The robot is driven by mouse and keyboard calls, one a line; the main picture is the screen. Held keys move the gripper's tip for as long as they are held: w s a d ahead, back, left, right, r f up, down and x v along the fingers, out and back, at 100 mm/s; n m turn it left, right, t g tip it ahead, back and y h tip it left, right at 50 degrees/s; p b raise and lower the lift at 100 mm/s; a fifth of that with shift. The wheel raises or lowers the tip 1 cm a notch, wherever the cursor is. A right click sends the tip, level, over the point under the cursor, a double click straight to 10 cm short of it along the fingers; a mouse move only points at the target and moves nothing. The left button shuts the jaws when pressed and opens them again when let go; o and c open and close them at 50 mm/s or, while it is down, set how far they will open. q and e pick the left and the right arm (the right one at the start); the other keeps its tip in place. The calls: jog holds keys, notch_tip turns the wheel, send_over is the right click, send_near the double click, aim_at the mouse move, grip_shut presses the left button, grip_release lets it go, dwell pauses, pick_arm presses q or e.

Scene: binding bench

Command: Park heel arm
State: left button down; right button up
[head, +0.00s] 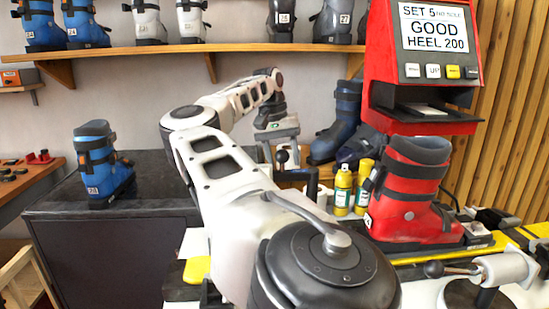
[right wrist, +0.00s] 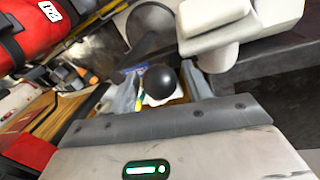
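My right gripper (head: 284,158) is in the middle of the head view, pointing down. A black ball knob (head: 282,156) on a short stem stands between its fingers. In the right wrist view the same ball knob (right wrist: 160,80) sits between the open fingers, with a narrow gap showing on each side. I cannot tell if this knob belongs to the heel arm. A second lever with a black knob (head: 433,268) lies roughly level in front of the red boot (head: 408,190), joined to a white block (head: 505,268). My left gripper is not in view.
The red boot stands upright on the yellow and black bench fixture. A red machine (head: 420,75) behind it reads "GOOD HEEL 200". Yellow bottles (head: 343,190) stand left of the boot. A blue boot (head: 100,165) stands on the dark counter (head: 160,180). More boots line the shelf (head: 150,52).

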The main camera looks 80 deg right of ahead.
dwell(0.3)
pick_arm(q)
jog(key=p, duration=0.1)
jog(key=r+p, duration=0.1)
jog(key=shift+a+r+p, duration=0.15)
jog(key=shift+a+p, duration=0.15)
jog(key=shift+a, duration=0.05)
pick_arm(e)
jog(key=w+r, duration=0.3)
jog(key=r, duration=1.2)
jog(key=shift+r, duration=0.3)
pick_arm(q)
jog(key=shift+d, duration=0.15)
pick_arm(e)
jog(key=shift+a, duration=0.1)
jog(key=s+f+b, duration=0.1)
jog(key=f, duration=0.4)
jog(key=s+f, duration=0.1)
jog(key=f, duration=0.4)
jog(key=s+f+b, duration=0.1)
jog(key=f, duration=0.5)
jog(key=shift+b, duration=0.35)
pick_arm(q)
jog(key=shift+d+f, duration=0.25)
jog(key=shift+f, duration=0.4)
pick_arm(e)
jog(key=shift+r, duration=0.1)
jog(key=shift+r, duration=0.1)
